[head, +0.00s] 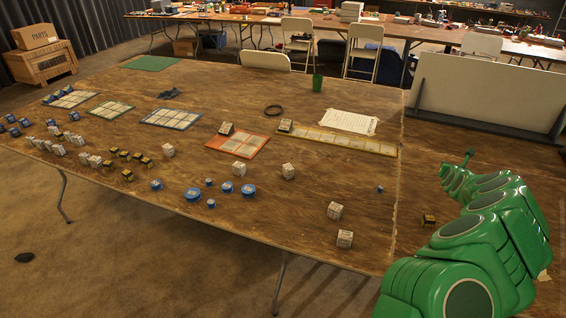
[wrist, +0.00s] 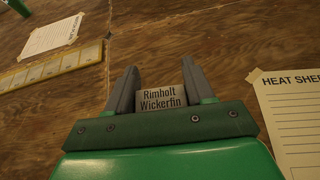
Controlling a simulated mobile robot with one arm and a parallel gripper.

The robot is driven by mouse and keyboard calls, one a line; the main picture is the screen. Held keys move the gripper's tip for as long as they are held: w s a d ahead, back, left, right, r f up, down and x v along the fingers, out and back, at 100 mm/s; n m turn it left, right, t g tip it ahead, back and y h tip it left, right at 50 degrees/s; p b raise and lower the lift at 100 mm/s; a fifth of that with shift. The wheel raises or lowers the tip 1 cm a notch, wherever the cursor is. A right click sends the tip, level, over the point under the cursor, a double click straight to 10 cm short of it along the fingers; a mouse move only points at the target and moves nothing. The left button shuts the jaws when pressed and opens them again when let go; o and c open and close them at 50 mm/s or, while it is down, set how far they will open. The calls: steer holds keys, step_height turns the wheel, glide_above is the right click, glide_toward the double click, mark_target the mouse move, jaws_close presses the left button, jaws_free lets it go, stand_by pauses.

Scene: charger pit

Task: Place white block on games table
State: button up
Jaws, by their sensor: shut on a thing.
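My gripper (wrist: 159,67) is in the wrist view, its two grey fingers shut on a small pale block (wrist: 161,97). The block's near face reads "Rimholt Wickerfin"; its other sides are hidden. Wood surface lies beyond the fingers; the height above it is hard to tell. In the head view my green arm is at the right, and the held block cannot be made out. The games table (head: 300,200) is the large wooden table at the left and middle. Several white lettered blocks stand on it, among them one by the front right (head: 344,239) and one in the middle (head: 288,170).
Coloured grid boards, such as the orange one (head: 236,145) and yellow one (head: 352,142), lie on the table. Blue discs (head: 248,189), a green cup (head: 317,83) and a dark ring (head: 273,109) stand apart. A heat sheet (wrist: 293,118) lies right of my gripper. Bare wood lies between pieces.

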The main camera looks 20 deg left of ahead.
steer(key=s+a+n+y, duration=0.2)
steer(key=a, duration=0.6)
steer(key=s+a+n+y, duration=0.2)
steer(key=a+y, duration=0.1)
steer(key=a, duration=0.5)
steer(key=n+g+y, duration=0.8)
steer(key=n+y, duration=0.1)
steer(key=n, duration=0.2)
glide_above(291, 229)
steer(key=shift+f, duration=6.3)
steer(key=shift+f, duration=0.1)
